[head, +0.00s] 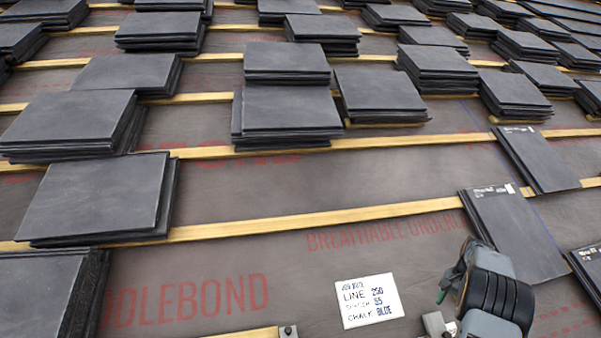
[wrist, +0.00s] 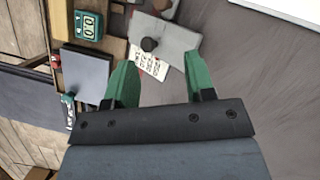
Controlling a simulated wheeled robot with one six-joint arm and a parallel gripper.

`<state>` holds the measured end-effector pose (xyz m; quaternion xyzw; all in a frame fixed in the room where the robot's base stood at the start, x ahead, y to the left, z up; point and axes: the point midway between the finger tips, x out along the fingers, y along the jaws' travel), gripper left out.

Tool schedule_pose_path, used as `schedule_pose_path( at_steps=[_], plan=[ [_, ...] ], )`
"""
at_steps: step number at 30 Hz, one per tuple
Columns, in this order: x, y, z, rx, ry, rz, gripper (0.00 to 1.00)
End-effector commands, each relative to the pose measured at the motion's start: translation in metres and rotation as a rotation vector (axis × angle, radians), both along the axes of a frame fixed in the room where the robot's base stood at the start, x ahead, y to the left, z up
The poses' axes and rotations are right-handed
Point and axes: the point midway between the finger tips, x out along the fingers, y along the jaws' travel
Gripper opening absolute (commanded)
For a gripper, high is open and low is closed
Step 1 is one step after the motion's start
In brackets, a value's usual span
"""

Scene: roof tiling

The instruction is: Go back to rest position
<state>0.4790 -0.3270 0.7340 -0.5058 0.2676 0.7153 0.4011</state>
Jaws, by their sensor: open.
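My gripper (wrist: 160,78) shows in the wrist view with its two green fingers apart and nothing between them. In the head view my arm is folded at the lower right, and only a small green part shows beside its dark wrist. The gripper touches no slate in view.
Several slate stacks, such as a near left one (head: 98,198), stand along the wooden battens (head: 330,218). A white note card (head: 368,300) lies on the underlay. The wrist view shows a green device (wrist: 87,24), a grey slab (wrist: 85,72) and a paper label (wrist: 150,62).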

Motion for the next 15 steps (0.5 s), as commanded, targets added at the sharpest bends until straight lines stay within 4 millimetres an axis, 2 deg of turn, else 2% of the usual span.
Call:
schedule_pose_path(
  at_steps=[1,2,5,11,15],
  plan=[
    [-0.009,0.006,-0.011,0.008,0.01,0.018,0.5],
    [-0.013,0.009,-0.012,0.005,0.007,0.031,0.5],
    [-0.023,0.034,0.008,-0.022,-0.019,0.111,0.5],
    [-0.044,0.115,0.086,-0.112,-0.116,0.34,0.5],
    [-0.072,0.176,0.142,-0.178,-0.202,0.507,0.5]
  ],
)
